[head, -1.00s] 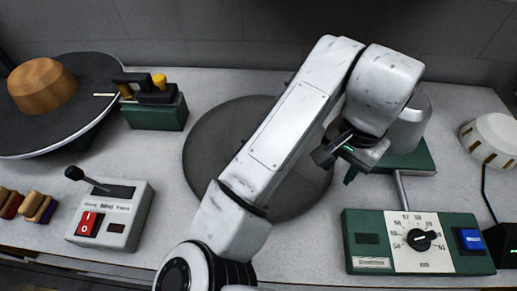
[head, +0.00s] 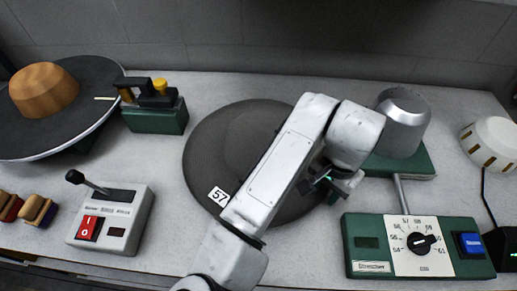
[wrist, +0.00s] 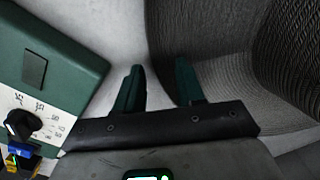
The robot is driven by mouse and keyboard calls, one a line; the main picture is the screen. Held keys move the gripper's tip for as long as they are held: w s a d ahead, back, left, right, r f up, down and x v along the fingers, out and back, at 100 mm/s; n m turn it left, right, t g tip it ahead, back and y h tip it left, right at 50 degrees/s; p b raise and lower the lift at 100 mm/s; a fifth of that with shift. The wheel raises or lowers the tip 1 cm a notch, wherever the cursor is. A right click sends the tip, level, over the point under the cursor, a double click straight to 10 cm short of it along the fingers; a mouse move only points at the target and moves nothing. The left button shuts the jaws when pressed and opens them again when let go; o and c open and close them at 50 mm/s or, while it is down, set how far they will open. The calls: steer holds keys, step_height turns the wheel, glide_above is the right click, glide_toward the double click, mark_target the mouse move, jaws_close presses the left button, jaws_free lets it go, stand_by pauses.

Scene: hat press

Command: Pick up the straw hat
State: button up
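The straw hat (head: 237,130) is dark grey and woven, with a wide round brim and a low crown. It lies on the bench in the middle of the head view, with a white "57" tag (head: 218,196) at its brim. My arm hides its right part. In the wrist view its brim (wrist: 212,50) fills the right side. My gripper (head: 325,185) is by the brim's right edge. In the wrist view its fingers (wrist: 160,85) are apart and empty, the right one over the brim and the left one over bare bench. I cannot tell their height.
A green dial box (head: 365,266) and a metal block on a green base (head: 402,125) stand right of the hat. A switch box (head: 112,220), a green stand with a black-handled tool (head: 157,117) and a round dark table with a wooden block (head: 45,90) stand left.

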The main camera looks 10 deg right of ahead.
steer(key=shift+c, duration=0.5)
jaws_close()
steer(key=shift+r, duration=0.15)
steer(key=shift+r, duration=0.6)
steer(key=s+d+r, duration=0.6)
steer(key=s+r, duration=0.5)
steer(key=s, duration=0.1)
steer(key=shift+s+r+p, duration=0.3)
steer(key=shift+s+p, duration=0.05)
steer(key=shift+p, duration=0.1)
stand_by(1.1)
